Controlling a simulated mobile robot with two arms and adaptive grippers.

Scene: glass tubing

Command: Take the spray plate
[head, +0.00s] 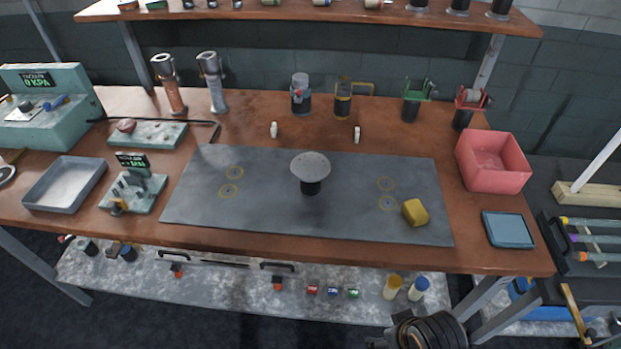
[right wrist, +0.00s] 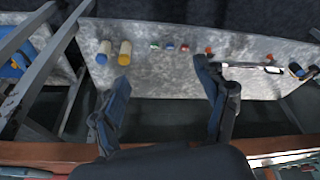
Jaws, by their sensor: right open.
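A round grey plate with small holes (head: 310,165), which looks like the spray plate, sits level on a short black stand (head: 311,187) in the middle of the dark mat (head: 270,215). Nothing touches it but the stand. My right gripper (right wrist: 162,88) shows in the right wrist view with its two fingers spread and nothing between them. It is by the front edge of the bench, with the lower shelf beyond it. Part of my right arm (head: 432,330) shows at the bottom of the head view, well apart from the plate. My left gripper is not in view.
A yellow block (head: 415,212) lies on the mat's right side. A pink bin (head: 493,162) and a blue tray (head: 508,229) are to the right. A grey tray (head: 65,184) and a small gauge device (head: 133,187) are left. Yellow and blue-capped bottles (right wrist: 125,53) stand on the lower shelf.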

